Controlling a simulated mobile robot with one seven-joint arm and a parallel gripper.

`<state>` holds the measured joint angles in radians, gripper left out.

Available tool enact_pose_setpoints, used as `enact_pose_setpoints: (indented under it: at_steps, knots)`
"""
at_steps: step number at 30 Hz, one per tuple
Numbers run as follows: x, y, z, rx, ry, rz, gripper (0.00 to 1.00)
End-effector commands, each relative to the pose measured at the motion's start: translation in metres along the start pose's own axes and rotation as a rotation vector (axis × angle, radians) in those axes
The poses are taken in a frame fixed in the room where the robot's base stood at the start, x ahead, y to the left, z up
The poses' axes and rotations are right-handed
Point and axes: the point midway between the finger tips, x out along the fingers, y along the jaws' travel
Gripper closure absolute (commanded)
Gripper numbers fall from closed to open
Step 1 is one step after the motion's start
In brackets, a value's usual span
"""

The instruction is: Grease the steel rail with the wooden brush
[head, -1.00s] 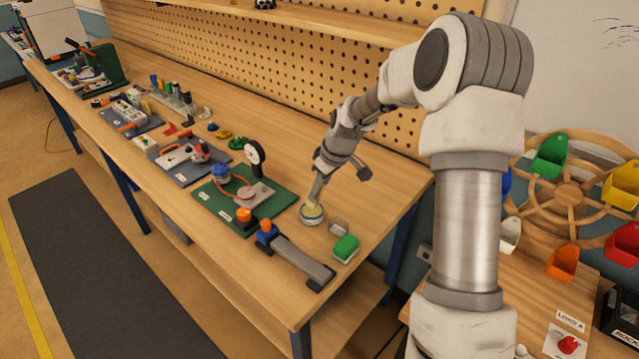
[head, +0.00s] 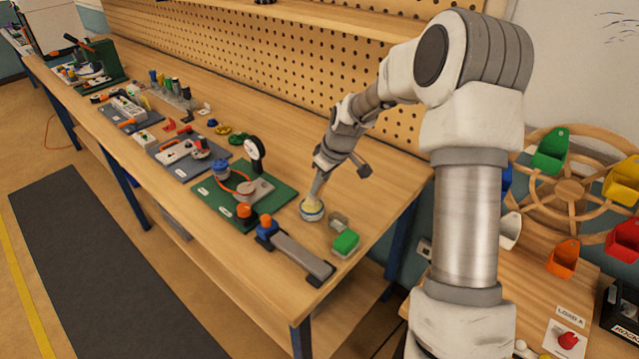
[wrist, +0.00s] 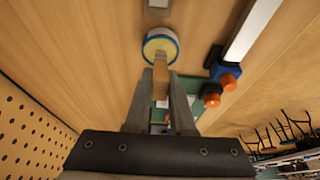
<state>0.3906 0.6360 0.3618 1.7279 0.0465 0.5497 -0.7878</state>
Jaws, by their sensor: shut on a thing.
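My gripper (head: 318,186) is shut on the wooden brush and points down at the back of the bench. In the wrist view the brush (wrist: 161,72) shows as a short tan piece between my two grey fingers (wrist: 161,84). Its lower end is over or in a round tin (head: 312,214) with a blue rim and pale yellow contents, also in the wrist view (wrist: 160,44). The bristles are hidden. The steel rail (head: 303,257) lies on the bench in front of the tin, with a blue and orange block at its left end. It also shows in the wrist view (wrist: 252,30).
A green board (head: 215,203) with a gauge and orange hose lies to the left. The pegboard (head: 290,80) rises behind. Bare bench lies left of the tin.

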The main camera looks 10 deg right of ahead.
Motion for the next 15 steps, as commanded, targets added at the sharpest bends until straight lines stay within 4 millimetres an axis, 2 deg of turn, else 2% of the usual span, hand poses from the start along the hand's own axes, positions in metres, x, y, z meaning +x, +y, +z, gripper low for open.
enact_pose_setpoints:
  at_steps: [15]
  knots:
    - [0.0066,0.0,0.0024,0.0,0.0,0.0,1.0]
